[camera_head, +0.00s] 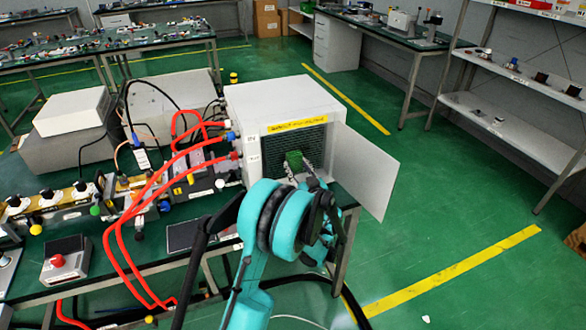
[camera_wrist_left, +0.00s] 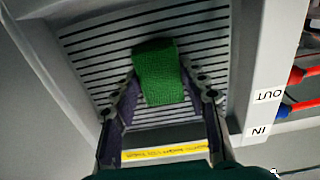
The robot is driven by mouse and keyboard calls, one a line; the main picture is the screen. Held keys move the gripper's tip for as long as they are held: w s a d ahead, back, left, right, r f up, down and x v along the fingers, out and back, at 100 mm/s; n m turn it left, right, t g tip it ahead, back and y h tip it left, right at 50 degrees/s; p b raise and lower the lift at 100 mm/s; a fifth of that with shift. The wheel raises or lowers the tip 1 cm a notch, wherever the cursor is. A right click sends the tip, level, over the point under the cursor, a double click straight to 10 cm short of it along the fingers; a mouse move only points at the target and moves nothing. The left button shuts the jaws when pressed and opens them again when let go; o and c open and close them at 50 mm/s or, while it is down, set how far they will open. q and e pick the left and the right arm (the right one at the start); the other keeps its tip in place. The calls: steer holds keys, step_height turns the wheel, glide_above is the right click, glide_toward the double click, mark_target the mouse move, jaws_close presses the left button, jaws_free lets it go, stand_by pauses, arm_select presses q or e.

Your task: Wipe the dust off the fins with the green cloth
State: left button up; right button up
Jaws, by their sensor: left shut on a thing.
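The green cloth (camera_head: 294,160) is in front of the finned opening of the white cabinet (camera_head: 265,98) in the head view. My left gripper (camera_head: 306,172) is shut on the cloth. In the left wrist view, the cloth (camera_wrist_left: 158,76) sits between the two fingertips of the left gripper (camera_wrist_left: 160,88), over the fins. The fins (camera_wrist_left: 95,52) are pale and dark stripes around the cloth. Whether the cloth touches them is hard to tell, and dust cannot be made out. The right gripper is not in view.
The cabinet's door (camera_head: 364,168) stands open to the right of the fins. Red hoses (camera_head: 125,235) run from the cabinet's left side over the bench. A yellow label (camera_head: 297,124) is above the fins.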

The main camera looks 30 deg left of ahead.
arm_select(q)
steer(key=shift+w+d, duration=1.15)
steer(key=shift+w, duration=0.25)
steer(key=shift+w+d, duration=1.1)
steer(key=shift+w, duration=0.3)
steer(key=shift+r+p, duration=0.55)
steer(key=shift+r, duration=0.4)
steer(key=shift+s+a+b, duration=0.5)
steer(key=shift+s+a, duration=1.2)
steer(key=shift+s, duration=0.15)
steer(key=shift+s+a, duration=1.1)
steer(key=shift+s, duration=0.3)
steer(key=shift+s+a, duration=1.1)
steer(key=shift+s, duration=0.3)
steer(key=shift+w+r+p, duration=0.1)
steer(key=shift+r+p, duration=0.45)
steer(key=shift+r, duration=0.35)
steer(key=shift+w+d+b, duration=0.15)
steer(key=shift+w+d, duration=1.15)
steer(key=shift+w, duration=0.25)
steer(key=shift+w+d+b, duration=0.2)
steer(key=shift+w+d, duration=1.1)
steer(key=shift+w, duration=0.2)
steer(key=shift+w+d+b, duration=0.15)
steer(key=shift+w+d, duration=1.15)
steer(key=shift+w, duration=0.25)
steer(key=v, duration=0.6)
